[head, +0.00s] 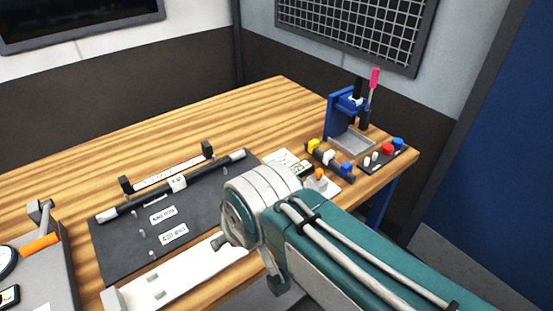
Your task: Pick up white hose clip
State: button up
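A white clip (329,157) sits on a dark bar on the right part of the wooden workbench, between a yellow clip (313,146) and a blue clip (346,168). It looks like the white hose clip. Another white piece (177,183) sits around the long black rod (150,195) on the dark mat; I cannot tell whether it is a clip of the same kind. My teal and white arm crosses the front of the bench, with its white joint left of the clips. My gripper does not show, and nothing visible touches the white clip.
A blue press (340,113) with a grey tray stands behind the clips. A dark panel with red and blue buttons (388,149) lies to their right. A white fixture (185,280) lies in front of the dark mat (115,250). The bench's back part is clear.

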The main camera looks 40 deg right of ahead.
aim_at(329, 154)
jog(key=k+z, duration=0.1)
jog(key=z, duration=0.9)
